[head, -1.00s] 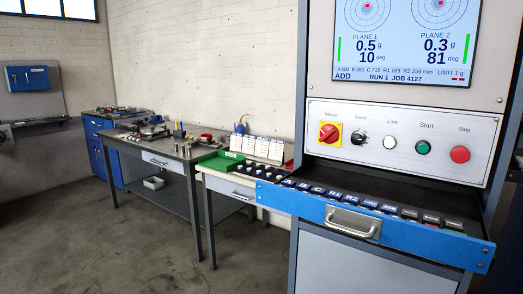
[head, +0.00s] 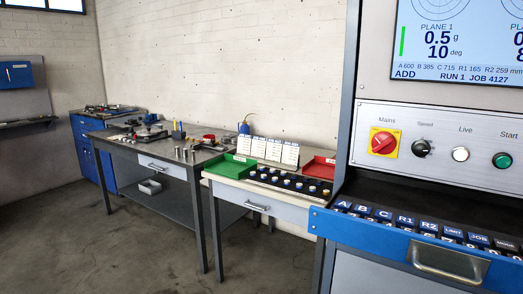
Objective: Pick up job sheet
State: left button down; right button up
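Several white printed sheets (head: 268,150) stand in a row at the back of the small light-topped bench (head: 225,178). Their print is too small to read, and I cannot tell whether one of them is the job sheet. A green tray (head: 231,167) is left of the sheets and a red tray (head: 319,168) is right of them. I cannot make out a sheet lying in either tray. Neither of my grippers shows in the head view.
A machine cabinet with a screen (head: 462,40), switch panel (head: 440,150) and blue-fronted key drawer (head: 400,235) fills the right side. The floor (head: 110,240) at lower left is clear.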

aim_at(273, 150)
jog(key=i+j+u, duration=0.1)
jog(key=i+j, duration=0.6)
jog(key=i, duration=0.2)
jog(key=i+j+u, duration=0.15)
jog(key=i, duration=0.4)
jog(key=i+j+u, duration=0.15)
jog(key=i, duration=0.45)
